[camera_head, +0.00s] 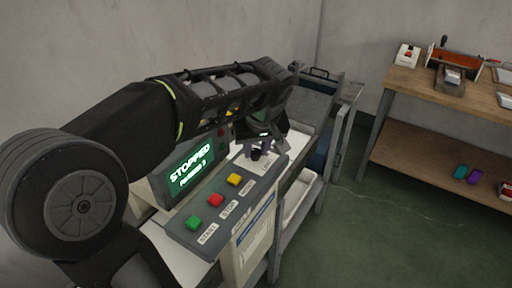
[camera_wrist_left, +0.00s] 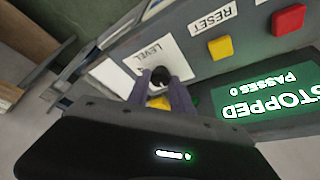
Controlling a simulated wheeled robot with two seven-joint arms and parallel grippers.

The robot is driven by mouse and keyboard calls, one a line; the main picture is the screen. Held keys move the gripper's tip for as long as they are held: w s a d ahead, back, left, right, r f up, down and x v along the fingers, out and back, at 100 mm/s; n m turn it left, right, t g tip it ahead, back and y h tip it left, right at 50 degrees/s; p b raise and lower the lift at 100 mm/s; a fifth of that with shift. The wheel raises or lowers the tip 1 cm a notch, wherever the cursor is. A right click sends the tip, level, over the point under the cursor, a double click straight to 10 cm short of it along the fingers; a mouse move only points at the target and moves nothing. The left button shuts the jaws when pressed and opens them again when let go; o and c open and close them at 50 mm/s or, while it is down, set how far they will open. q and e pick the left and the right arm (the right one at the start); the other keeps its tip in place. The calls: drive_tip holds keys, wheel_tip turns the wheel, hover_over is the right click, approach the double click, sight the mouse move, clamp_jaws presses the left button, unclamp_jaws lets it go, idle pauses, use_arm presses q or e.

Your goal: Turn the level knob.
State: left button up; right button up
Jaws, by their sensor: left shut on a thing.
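The level knob (camera_head: 256,153) is a small black knob at the far right end of the grey control panel (camera_head: 236,207). In the left wrist view the knob (camera_wrist_left: 160,76) sits beside the white LEVEL label (camera_wrist_left: 147,57). My left gripper (camera_head: 258,147) reaches over the panel from above. In the left wrist view its two fingers (camera_wrist_left: 161,92) stand on either side of the knob, shut on it. The fingers hide part of the knob. My right gripper is in neither view.
Green (camera_head: 193,222), red (camera_head: 216,200) and yellow (camera_head: 234,179) buttons line the panel near the knob. A screen (camera_head: 190,166) reads STOPPED. A grey cart (camera_head: 340,130) stands behind. A wooden workbench (camera_head: 410,80) is at right, with open floor between.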

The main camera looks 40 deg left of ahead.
use_arm(q)
clamp_jaws()
drive_tip(key=shift+m, duration=0.4)
drive_tip(key=m+t, duration=0.1)
drive_tip(key=m, duration=0.1)
drive_tip(key=shift+a+m+h+b, duration=0.1)
drive_tip(key=shift+m+h+b, duration=0.2)
drive_tip(key=shift+h+b, duration=0.1)
drive_tip(key=m+h, duration=0.1)
drive_tip(key=m, duration=0.2)
drive_tip(key=shift+s+a+m+t, duration=0.1)
drive_tip(key=shift+m+t, duration=0.2)
drive_tip(key=m+h, duration=0.2)
drive_tip(key=m, duration=0.2)
drive_tip(key=shift+a+b, duration=0.2)
drive_tip(key=shift+b, duration=0.1)
drive_tip(key=m, duration=0.2)
drive_tip(key=m+h, duration=0.1)
drive_tip(key=m, duration=0.1)
drive_tip(key=shift+a+m+h+b, duration=0.15)
drive_tip(key=shift+m+h+b, duration=0.15)
drive_tip(key=o, duration=0.8)
unclamp_jaws()
